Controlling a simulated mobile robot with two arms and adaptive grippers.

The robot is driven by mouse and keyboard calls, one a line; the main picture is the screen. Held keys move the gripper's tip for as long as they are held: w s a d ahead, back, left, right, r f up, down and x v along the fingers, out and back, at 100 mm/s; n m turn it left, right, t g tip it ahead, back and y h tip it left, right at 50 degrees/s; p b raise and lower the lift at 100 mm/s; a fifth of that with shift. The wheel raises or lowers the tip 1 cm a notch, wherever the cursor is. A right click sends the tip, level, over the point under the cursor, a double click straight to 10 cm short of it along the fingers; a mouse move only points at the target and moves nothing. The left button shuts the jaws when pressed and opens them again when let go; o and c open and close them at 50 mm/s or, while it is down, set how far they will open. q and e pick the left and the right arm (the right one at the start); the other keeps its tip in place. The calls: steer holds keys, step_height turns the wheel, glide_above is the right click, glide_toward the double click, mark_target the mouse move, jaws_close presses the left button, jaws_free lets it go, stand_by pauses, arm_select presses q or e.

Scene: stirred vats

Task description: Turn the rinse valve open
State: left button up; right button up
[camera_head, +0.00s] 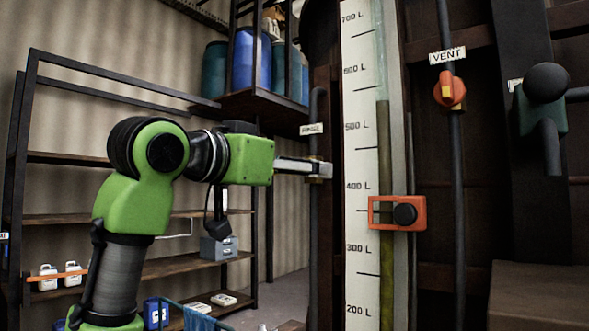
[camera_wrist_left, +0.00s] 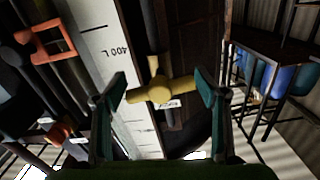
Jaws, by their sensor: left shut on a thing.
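The rinse valve (camera_head: 321,169) is a small yellow fitting on a dark vertical pipe (camera_head: 316,105), left of the tall litre scale. A small white label (camera_head: 311,129) sits above it; its text is too small to read surely. In the left wrist view the yellow valve handle (camera_wrist_left: 160,92) lies crosswise between the fingers, with a yellow stub rising from it. My left gripper (camera_head: 306,168) reaches in from the left and is shut on this handle; its green-tipped fingers (camera_wrist_left: 159,92) stand at the handle's two ends. My right gripper is not in view.
Right of the pipe stands a white litre scale (camera_head: 360,100) with an orange slider (camera_head: 383,213). Further right are an orange VENT valve (camera_head: 449,90) and a black ball-topped fitting (camera_head: 545,84). Shelves with blue drums (camera_head: 252,62) stand behind my left arm.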

arm_select(q)
steer(key=n, duration=0.4)
steer(key=shift+b, duration=0.3)
steer(key=n, duration=0.4)
steer(key=shift+r+n+b, duration=0.1)
steer(key=shift+n+b, duration=0.2)
steer(key=shift+b, duration=0.1)
steer(key=n, duration=0.4)
steer(key=shift+b, duration=0.35)
steer(key=shift+n, duration=2.1)
steer(key=o, duration=1.1)
